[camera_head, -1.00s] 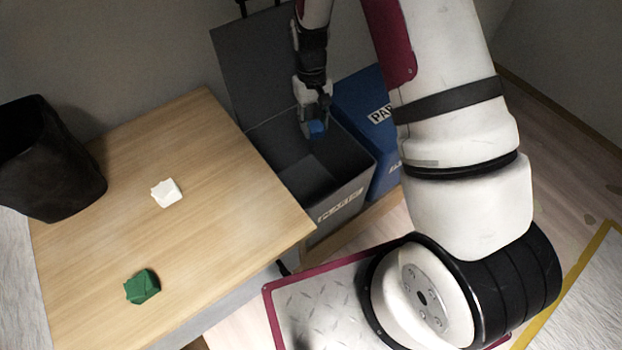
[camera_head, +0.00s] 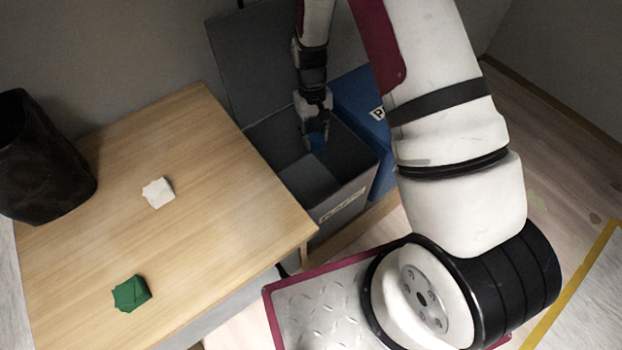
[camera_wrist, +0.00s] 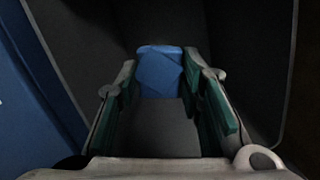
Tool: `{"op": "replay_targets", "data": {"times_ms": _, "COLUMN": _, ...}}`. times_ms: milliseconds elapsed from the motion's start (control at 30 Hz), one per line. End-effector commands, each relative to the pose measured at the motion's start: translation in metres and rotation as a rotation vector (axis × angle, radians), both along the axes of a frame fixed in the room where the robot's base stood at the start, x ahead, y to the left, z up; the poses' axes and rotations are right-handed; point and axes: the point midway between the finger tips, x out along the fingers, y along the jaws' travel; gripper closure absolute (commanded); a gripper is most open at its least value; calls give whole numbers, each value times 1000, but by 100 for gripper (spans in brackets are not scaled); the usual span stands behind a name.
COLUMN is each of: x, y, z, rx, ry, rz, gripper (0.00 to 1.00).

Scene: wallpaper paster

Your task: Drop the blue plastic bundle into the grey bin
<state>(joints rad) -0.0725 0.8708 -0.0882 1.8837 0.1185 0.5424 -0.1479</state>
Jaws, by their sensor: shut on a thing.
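The blue plastic bundle (camera_head: 316,140) is held at the tip of my gripper (camera_head: 314,136). In the wrist view the bundle (camera_wrist: 160,72) sits between the two fingers of my gripper (camera_wrist: 163,85), which are shut on it. The grey bin (camera_head: 348,192) stands open, its lid (camera_head: 262,70) tilted up at the back. In the head view the gripper and bundle are over the bin's opening, seemingly at or below rim level. The wrist view shows dark bin walls around them. The bundle looks clear of the bin floor, but the exact height is hard to tell.
A blue bin (camera_head: 362,105) stands right of the grey bin. A wooden table (camera_head: 215,200) to the left holds a white crumpled piece (camera_head: 158,192), a green piece (camera_head: 131,293) and a black container (camera_head: 45,165). The table edge is close to the grey bin.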

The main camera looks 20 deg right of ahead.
Motion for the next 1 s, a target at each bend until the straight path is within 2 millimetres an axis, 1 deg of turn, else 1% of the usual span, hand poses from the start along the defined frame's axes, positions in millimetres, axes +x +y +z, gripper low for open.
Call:
{"op": "replay_targets", "data": {"times_ms": 33, "x": 0, "y": 0, "z": 0, "rx": 0, "ry": 0, "rz": 0, "gripper": 82}}
{"op": "replay_targets", "data": {"times_ms": 67, "x": 0, "y": 0, "z": 0, "rx": 0, "ry": 0, "rz": 0, "gripper": 61}}
{"op": "replay_targets", "data": {"times_ms": 100, "x": 0, "y": 0, "z": 0, "rx": 0, "ry": 0, "rz": 0, "gripper": 52}}
{"op": "replay_targets", "data": {"times_ms": 133, "x": 0, "y": 0, "z": 0, "rx": 0, "ry": 0, "rz": 0, "gripper": 45}}
{"op": "replay_targets", "data": {"times_ms": 167, "x": 0, "y": 0, "z": 0, "rx": 0, "ry": 0, "rz": 0, "gripper": 42}}
{"op": "replay_targets", "data": {"times_ms": 467, "x": 0, "y": 0, "z": 1, "rx": 0, "ry": -1, "rz": 0, "gripper": 42}}
{"op": "replay_targets", "data": {"times_ms": 567, "x": 2, "y": 0, "z": 7, "rx": 0, "ry": -3, "rz": 0, "gripper": 42}}
{"op": "replay_targets", "data": {"times_ms": 667, "x": 4, "y": 0, "z": 19, "rx": 0, "ry": -4, "rz": 0, "gripper": 42}}
{"op": "replay_targets", "data": {"times_ms": 1000, "x": 14, "y": 1, "z": 86, "rx": 0, "ry": -5, "rz": 0, "gripper": 42}}
